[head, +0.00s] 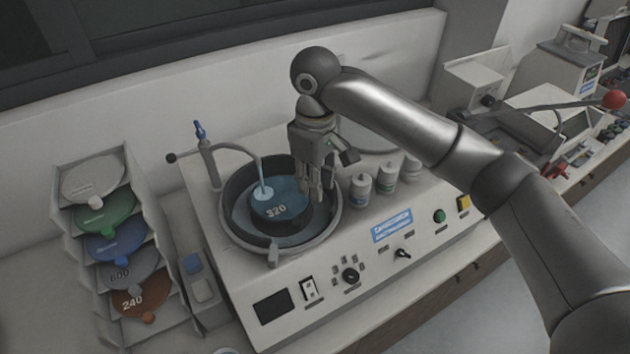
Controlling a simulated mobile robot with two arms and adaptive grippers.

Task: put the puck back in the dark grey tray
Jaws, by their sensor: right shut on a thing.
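My right gripper (318,198) points down over the right side of the round bowl of the grinder, by the blue disc marked 320 (278,200). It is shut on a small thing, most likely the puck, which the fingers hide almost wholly. I cannot tell whether it touches the disc. I cannot make out the dark grey tray for sure; a dark holder with small items (612,135) shows at the far right edge. My left gripper is not in view.
The grinder (390,262) has a water spout (258,165) over its bowl (228,225). Several bottles (360,190) stand right of the bowl. A rack of coloured discs (125,235) stands at left. A red-knobbed lever (613,99) sticks out at right.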

